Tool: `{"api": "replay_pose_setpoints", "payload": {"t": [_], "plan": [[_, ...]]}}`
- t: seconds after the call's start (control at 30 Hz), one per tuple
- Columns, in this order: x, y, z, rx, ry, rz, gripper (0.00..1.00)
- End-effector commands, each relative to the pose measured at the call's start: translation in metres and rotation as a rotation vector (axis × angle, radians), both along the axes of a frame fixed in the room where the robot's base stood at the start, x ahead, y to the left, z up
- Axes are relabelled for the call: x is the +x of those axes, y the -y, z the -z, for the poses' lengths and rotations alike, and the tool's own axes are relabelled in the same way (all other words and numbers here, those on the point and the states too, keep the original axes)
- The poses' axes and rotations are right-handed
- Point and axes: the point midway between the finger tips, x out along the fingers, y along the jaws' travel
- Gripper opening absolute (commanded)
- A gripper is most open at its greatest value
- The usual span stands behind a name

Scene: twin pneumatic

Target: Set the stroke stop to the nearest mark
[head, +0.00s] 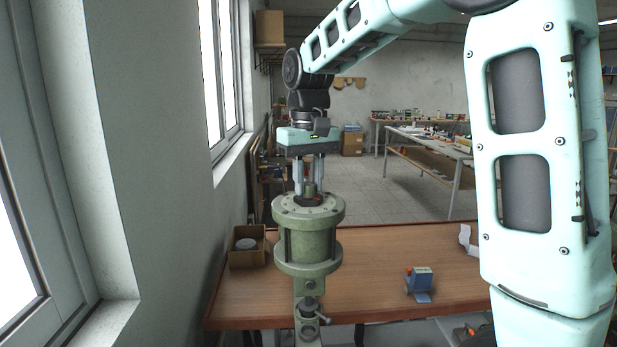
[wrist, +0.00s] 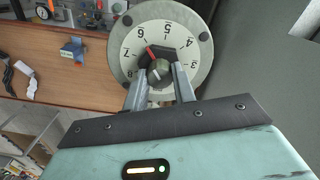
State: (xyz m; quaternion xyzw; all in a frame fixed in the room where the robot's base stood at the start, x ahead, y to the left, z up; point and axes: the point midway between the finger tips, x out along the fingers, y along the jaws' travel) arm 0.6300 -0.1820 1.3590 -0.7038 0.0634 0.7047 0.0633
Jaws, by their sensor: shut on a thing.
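A green cylinder unit (head: 308,242) stands upright on a bracket at the bench's near edge. Its round top plate carries a grey-white dial (wrist: 183,20) with numbers 3 to 8 visible, upside down in the wrist view. My gripper (head: 310,186) points straight down over the unit. In the wrist view, its fingers (wrist: 159,86) are shut on the knob from both sides.
The wooden bench (head: 400,255) holds a cardboard box (head: 247,258) with a round pale item at left and a small blue device (head: 420,283) at right. A wall with windows (head: 229,75) is close on the left. The bench between is largely clear.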

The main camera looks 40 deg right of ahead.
Motion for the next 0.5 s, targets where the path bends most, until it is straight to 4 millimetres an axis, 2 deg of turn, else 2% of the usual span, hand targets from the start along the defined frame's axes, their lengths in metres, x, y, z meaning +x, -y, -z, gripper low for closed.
{"api": "replay_pose_setpoints", "payload": {"t": [0.5], "plan": [[0.0006,0.0,-0.0018,0.0,0.003,0.49,0.04]]}}
